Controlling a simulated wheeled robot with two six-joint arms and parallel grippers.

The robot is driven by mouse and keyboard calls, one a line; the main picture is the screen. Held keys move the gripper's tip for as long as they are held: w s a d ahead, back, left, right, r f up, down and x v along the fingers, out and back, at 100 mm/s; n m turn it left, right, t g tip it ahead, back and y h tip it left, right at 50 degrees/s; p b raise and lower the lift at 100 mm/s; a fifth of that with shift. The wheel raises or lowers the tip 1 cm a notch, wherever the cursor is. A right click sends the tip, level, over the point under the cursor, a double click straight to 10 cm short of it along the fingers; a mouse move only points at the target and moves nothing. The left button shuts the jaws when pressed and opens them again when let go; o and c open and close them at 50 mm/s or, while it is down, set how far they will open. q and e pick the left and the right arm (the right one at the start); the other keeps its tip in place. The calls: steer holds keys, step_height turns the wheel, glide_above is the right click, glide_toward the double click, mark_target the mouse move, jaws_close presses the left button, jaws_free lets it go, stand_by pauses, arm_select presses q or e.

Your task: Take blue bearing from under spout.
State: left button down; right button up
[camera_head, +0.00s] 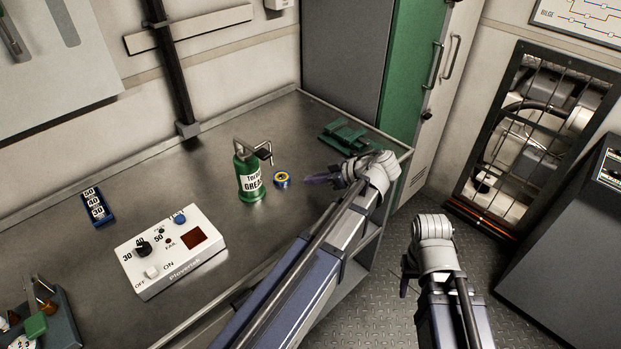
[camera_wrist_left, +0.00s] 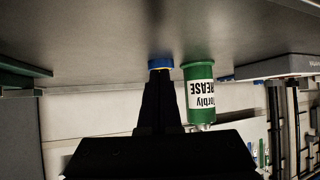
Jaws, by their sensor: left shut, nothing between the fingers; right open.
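The blue bearing (camera_head: 281,180), a small ring with a yellow inner face, lies flat on the metal bench just right of the green grease dispenser (camera_head: 250,178). The dispenser's grey spout (camera_head: 262,152) reaches out toward the bearing. My left gripper (camera_head: 312,180) is shut and empty, low over the bench to the right of the bearing, pointing at it. In the left wrist view, which is upside down, the bearing (camera_wrist_left: 160,63) shows just beyond the dark fingers (camera_wrist_left: 160,85), beside the dispenser (camera_wrist_left: 199,88). Contact cannot be told. My right gripper (camera_head: 407,272) is open, off the bench.
A white control box (camera_head: 172,250) with knobs stands at the front left. A blue numbered block (camera_head: 97,207) is at the far left. Green blocks (camera_head: 347,136) lie at the bench's back right. A tool holder (camera_head: 40,320) is at the lower left. Bench between is clear.

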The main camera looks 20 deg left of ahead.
mark_target(287, 179)
arm_select(q)
steer(key=a, duration=1)
steer(key=shift+w, duration=0.3)
steer(key=shift+d+f+b, duration=0.15)
steer(key=shift+f+b, duration=0.4)
steer(key=shift+f, duration=0.15)
steer(key=shift+s+d+f, duration=0.1)
steer(key=shift+s+d+b, duration=0.15)
steer(key=shift+d+b, duration=0.15)
steer(key=shift+d, duration=1.7)
